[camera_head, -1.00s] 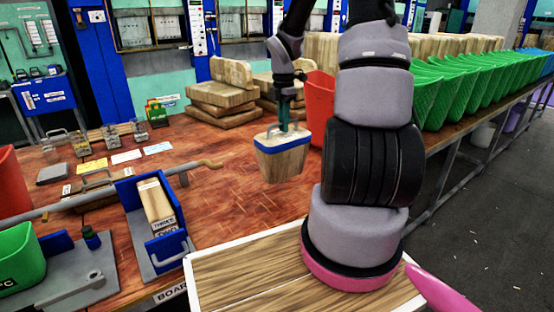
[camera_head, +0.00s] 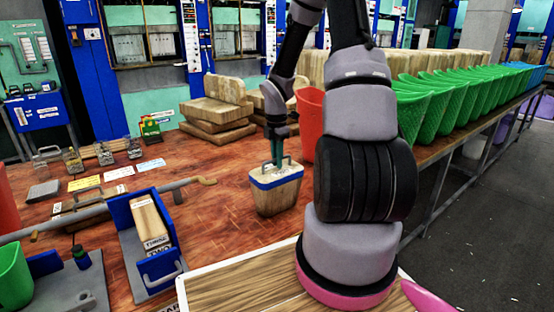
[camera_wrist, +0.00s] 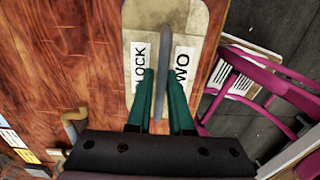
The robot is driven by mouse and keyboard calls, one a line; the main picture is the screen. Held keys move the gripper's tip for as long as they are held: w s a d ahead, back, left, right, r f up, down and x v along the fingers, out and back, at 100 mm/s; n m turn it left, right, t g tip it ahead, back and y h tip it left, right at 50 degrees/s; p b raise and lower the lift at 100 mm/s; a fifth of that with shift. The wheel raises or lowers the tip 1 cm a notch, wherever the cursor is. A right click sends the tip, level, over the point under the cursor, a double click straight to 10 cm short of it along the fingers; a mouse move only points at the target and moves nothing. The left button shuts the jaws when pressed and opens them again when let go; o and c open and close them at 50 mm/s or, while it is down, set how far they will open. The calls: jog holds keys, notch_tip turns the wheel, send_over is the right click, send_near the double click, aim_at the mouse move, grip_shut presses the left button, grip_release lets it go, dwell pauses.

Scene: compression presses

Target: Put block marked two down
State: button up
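The block marked two (camera_head: 277,197) is a tapered wooden block with a blue band near its top and a metal handle. In the wrist view its top (camera_wrist: 165,20) shows labels reading BLOCK and TWO. My gripper (camera_head: 278,163) is above it, with its green fingers closed on the handle; they also show on both sides of the handle in the wrist view (camera_wrist: 164,85). The block is upright, low at the wooden table (camera_head: 235,225). I cannot tell whether its base touches the surface.
A blue holder (camera_head: 150,262) with a labelled wooden piece (camera_head: 151,220) stands left of the block. Stacked wooden blocks (camera_head: 215,105) are behind, and a red bin (camera_head: 310,120) is behind right. Green bins (camera_head: 440,105) line the right bench. Table around the block looks clear.

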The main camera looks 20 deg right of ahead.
jog(key=shift+o, duration=1.1)
notch_tip(320, 180, up, 12)
jog(key=s+a+r+m+t+y, duration=0.1)
jog(key=s+a+r+m+t, duration=0.2)
jog(key=s+r+m, duration=0.7)
jog(key=s+a+r+m+t+y, duration=0.1)
jog(key=s+a+r+m+t, duration=0.3)
jog(key=s+a+r+m, duration=0.4)
jog(key=shift+s+a+r+m, duration=0.25)
jog(key=shift+s+r+m, duration=0.85)
jog(key=shift+m, duration=2.1)
jog(key=shift+w+r, duration=0.1)
